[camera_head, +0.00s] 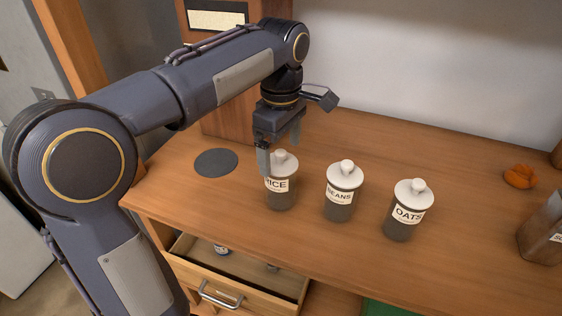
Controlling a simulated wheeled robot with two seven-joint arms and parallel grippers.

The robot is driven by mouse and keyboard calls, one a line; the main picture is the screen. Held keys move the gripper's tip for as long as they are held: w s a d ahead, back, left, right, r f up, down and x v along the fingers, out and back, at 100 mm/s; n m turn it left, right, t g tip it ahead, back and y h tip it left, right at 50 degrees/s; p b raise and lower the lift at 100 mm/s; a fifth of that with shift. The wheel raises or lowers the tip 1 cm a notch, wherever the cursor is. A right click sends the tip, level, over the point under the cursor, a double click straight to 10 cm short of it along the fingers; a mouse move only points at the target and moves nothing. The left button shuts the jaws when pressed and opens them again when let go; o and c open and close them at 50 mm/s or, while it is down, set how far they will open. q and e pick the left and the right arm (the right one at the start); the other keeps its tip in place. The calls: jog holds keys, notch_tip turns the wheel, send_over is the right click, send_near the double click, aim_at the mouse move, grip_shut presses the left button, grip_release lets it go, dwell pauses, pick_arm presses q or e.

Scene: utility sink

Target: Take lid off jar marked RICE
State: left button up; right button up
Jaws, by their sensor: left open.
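The jar marked RICE (281,197) stands upright on the wooden counter, the leftmost of three labelled jars. Its pale lid (286,166) with a round knob is on it. My left gripper (281,158) points down over this jar. It is open, with one finger in front of the lid's left side and the other finger behind, near the knob. Whether the fingers touch the lid I cannot tell. My right gripper is not in view.
The BEANS jar (340,204) and the OATS jar (402,226) stand to the right, lids on. A grey round mat (216,162) lies bare at the left. An open drawer (222,300) is below the counter. An orange item (519,176) and a brown container (543,235) are at the right.

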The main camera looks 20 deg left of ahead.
pick_arm(q)
jog(key=shift+f, duration=0.55)
jog(key=c, duration=1.1)
jog(key=shift+r, duration=0.1)
